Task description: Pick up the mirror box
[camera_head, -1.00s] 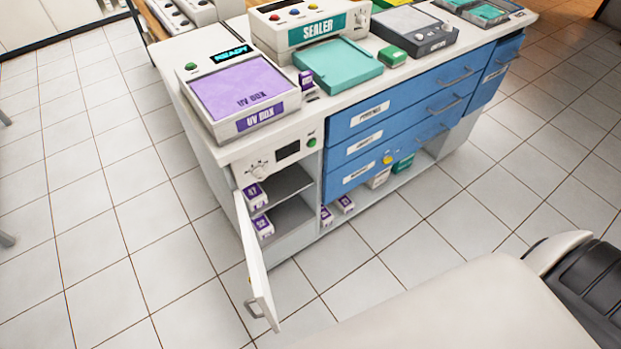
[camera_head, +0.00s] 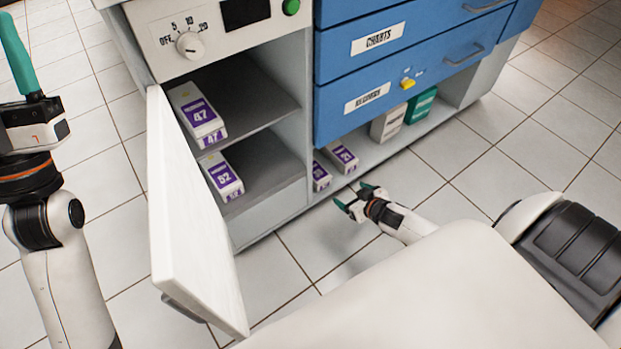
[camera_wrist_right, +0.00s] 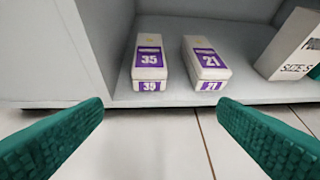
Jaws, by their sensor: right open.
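No box reads "mirror", so I cannot tell which is the mirror box. White boxes with purple numbered labels stand in the cabinet: box 47 (camera_head: 198,116) on the upper shelf, box 52 (camera_head: 222,177) on the one below. Box 35 (camera_wrist_right: 149,62) and box 21 (camera_wrist_right: 206,63) stand side by side on the low open shelf, ahead of my right gripper (camera_wrist_right: 160,112). The right gripper is open and empty, its teal fingers apart and short of both boxes. In the head view this gripper (camera_head: 357,204) is low before that shelf. My left gripper (camera_head: 17,55) is raised at the left edge, partly cut off.
The white cabinet door (camera_head: 187,220) stands open, between my left arm and the shelves. A grey-white box (camera_head: 388,123) and a teal box (camera_head: 421,105) stand farther right on the low shelf. Blue drawers (camera_head: 400,60) hang above it. Tiled floor in front is clear.

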